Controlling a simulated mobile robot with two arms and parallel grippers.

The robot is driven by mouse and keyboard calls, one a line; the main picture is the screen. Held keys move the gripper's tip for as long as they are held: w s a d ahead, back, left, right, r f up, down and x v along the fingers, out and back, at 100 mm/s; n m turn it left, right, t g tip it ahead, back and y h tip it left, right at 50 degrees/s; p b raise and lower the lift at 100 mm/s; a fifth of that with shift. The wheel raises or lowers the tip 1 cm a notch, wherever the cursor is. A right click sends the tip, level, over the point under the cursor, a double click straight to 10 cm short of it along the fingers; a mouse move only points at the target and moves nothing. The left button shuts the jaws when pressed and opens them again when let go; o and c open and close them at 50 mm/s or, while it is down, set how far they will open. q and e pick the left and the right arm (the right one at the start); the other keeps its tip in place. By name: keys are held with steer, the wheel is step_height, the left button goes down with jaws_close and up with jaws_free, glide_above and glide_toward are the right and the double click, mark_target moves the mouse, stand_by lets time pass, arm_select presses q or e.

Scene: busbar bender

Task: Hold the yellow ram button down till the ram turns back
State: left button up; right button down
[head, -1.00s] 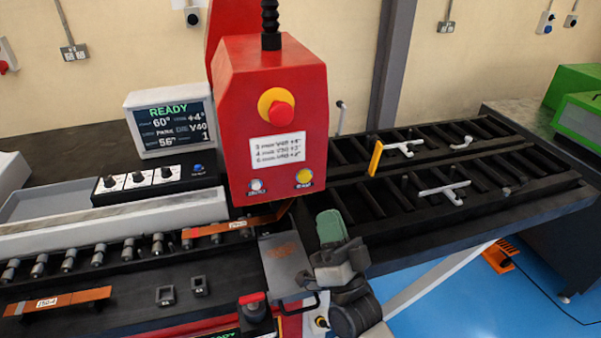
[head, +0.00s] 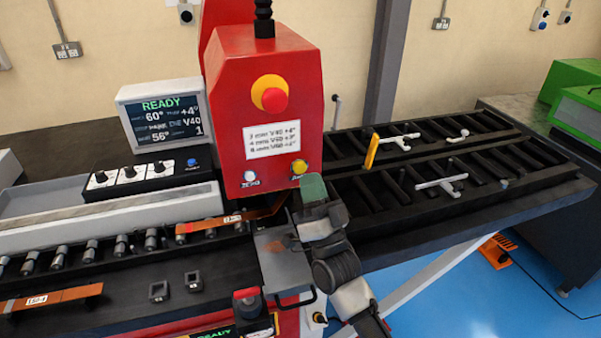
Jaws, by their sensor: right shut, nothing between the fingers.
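The yellow ram button (head: 299,167) sits low on the right of the red machine head's (head: 262,112) front face. My right gripper (head: 312,186) is shut and empty, its green tip just below the yellow button; I cannot tell whether it touches. The display (head: 166,114) reads READY with 60° and +4°. A copper busbar (head: 232,221) lies under the head, across the rollers. My left gripper is not in view.
A red emergency stop (head: 273,99) and a white button (head: 249,177) share the head's face. A black panel with knobs (head: 147,178) stands left. A second copper bar (head: 50,298) lies at front left. The black roller table (head: 470,205) extends right.

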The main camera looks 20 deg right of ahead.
steer(key=shift+w, duration=0.5)
stand_by(1.8)
steer(key=shift+w, duration=0.4)
